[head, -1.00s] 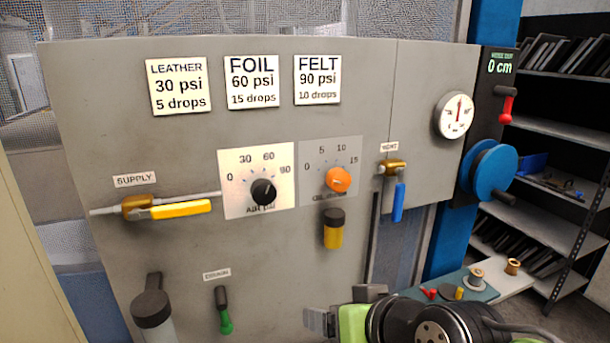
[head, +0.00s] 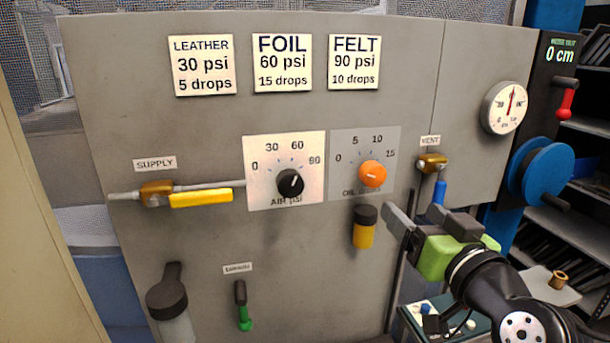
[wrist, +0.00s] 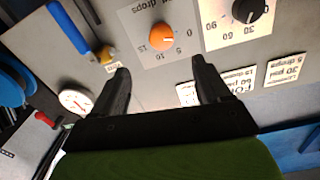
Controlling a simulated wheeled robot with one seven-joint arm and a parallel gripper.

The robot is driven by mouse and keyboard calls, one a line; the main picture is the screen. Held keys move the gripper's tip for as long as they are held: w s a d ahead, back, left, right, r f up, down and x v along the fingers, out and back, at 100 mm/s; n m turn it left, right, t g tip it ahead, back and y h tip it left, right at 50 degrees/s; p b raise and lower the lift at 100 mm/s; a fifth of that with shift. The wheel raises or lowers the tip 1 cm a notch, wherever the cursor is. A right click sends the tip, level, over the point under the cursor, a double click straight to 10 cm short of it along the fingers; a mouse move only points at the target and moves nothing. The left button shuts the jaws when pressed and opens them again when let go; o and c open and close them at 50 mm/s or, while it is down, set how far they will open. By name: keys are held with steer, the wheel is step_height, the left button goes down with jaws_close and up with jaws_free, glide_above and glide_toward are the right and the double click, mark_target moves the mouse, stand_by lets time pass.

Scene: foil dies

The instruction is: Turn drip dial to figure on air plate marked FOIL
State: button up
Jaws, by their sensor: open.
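The drip dial (head: 372,174) is an orange knob on a grey plate marked 0, 5, 10 and 15; its exact setting is too small to read. It also shows in the wrist view (wrist: 160,38), upside down, ahead of and between the fingers. The FOIL plate (head: 283,64) reads 60 psi, 15 drops. The black air dial (head: 290,183) sits left of the drip dial, on a white plate marked 0 to 90. My gripper (head: 422,218) is open and empty, below and right of the drip dial, apart from it.
A yellow-bottomed cup (head: 364,228) hangs under the drip dial. The vent valve (head: 438,190) with a blue handle is close above my gripper. The yellow supply handle (head: 200,198), gauge (head: 505,108) and blue wheel (head: 546,172) stand further off. LEATHER (head: 205,65) and FELT (head: 354,62) plates flank FOIL.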

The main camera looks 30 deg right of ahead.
mark_target(376, 178)
steer(key=p+x, duration=0.4)
steer(key=x, duration=1)
steer(key=shift+w+r, duration=0.1)
steer(key=shift+r, duration=0.05)
steer(key=shift+w, duration=0.35)
steer(key=shift+s, duration=0.1)
steer(key=shift+c, duration=0.2)
steer(key=c, duration=1)
